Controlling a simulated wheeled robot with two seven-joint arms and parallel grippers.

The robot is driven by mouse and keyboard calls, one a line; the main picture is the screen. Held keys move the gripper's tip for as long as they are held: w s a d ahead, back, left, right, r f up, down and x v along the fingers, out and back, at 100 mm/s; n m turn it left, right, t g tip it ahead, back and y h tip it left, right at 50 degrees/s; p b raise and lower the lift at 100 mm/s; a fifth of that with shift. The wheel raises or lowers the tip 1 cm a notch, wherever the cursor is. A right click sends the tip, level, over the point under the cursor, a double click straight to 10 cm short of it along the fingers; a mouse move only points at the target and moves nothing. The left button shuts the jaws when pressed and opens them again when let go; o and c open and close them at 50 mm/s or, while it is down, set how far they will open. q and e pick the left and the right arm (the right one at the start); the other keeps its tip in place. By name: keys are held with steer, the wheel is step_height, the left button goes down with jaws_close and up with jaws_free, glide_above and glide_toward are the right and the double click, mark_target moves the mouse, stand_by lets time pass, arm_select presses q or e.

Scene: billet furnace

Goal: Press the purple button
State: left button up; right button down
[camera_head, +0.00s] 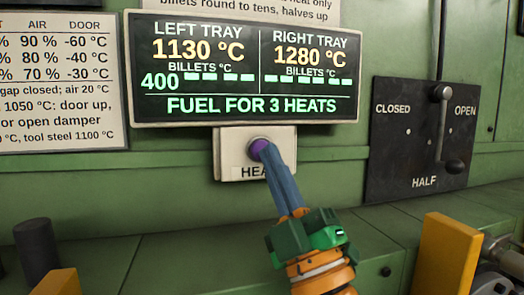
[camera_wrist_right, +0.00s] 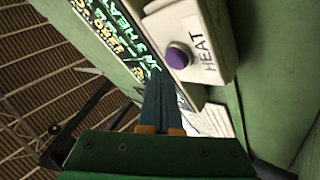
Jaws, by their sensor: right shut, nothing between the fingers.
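The purple button (camera_head: 257,146) sits on a cream plate (camera_head: 226,163) labelled HEAT, below the display on the green wall. My right gripper (camera_head: 268,153) comes up from below with its blue-grey fingers shut together and nothing between them. In the head view its tips overlap the button's lower right side and cover part of the label. In the right wrist view the whole round button (camera_wrist_right: 178,57) shows, a little up and right of the fingertips (camera_wrist_right: 157,78). I cannot tell for sure whether the tips touch it. My left gripper is out of view.
The display (camera_head: 246,70) above reads left tray 1130 °C, right tray 1280 °C, billets 400, fuel for 3 heats. A black lever panel (camera_head: 418,140) marked CLOSED, HALF, OPEN is at the right. A yellow block (camera_head: 446,258) and a dark cylinder (camera_head: 38,250) stand lower down.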

steer(key=shift+w, duration=0.15)
stand_by(0.6)
steer(key=shift+w+a, duration=0.15)
steer(key=shift+w, duration=0.15)
steer(key=shift+w+a+r+b, duration=0.1)
steer(key=shift+w+b, duration=0.25)
steer(key=shift+b, duration=0.05)
stand_by(0.6)
steer(key=shift+s, duration=0.15)
steer(key=shift+s+d, duration=0.25)
steer(key=shift+s, duration=0.3)
steer(key=s, duration=0.1)
steer(key=s+d, duration=0.1)
steer(key=s, duration=0.1)
steer(key=s+p, duration=0.1)
steer(key=shift+s+d, duration=0.25)
steer(key=shift+s, duration=0.15)
stand_by(1.3)
